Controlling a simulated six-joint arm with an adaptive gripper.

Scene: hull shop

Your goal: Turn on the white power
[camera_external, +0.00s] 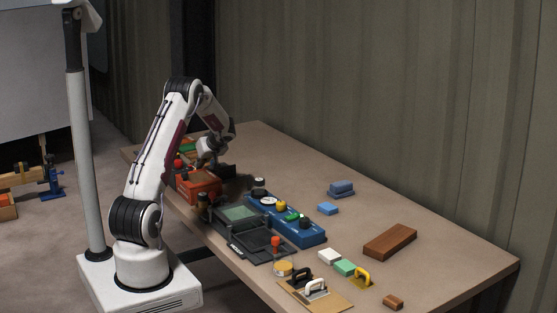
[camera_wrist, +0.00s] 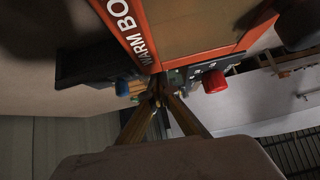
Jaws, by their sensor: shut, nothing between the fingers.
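No switch labelled as white power can be read. A white handle (camera_external: 316,286) stands beside a black handle (camera_external: 303,273) on a tan board at the table's front; I cannot tell if either is a switch. My gripper, in the wrist view (camera_wrist: 158,98), is shut and empty, its fingertips close to an orange box (camera_wrist: 200,30) with the partial label "WARM BO". A red knob (camera_wrist: 214,82) is on the box's right side and a blue knob (camera_wrist: 123,88) is left of the fingertips. In the external view, the orange box (camera_external: 197,187) is beneath my wrist, far from the white handle.
A blue panel (camera_external: 308,234) with knobs and buttons lies mid-table, beside a dark tray (camera_external: 268,256). A yellow handle (camera_external: 362,276), a white block (camera_external: 329,257), a green block (camera_external: 345,267) and a brown block (camera_external: 390,242) lie toward the right. The table's back right is mostly clear.

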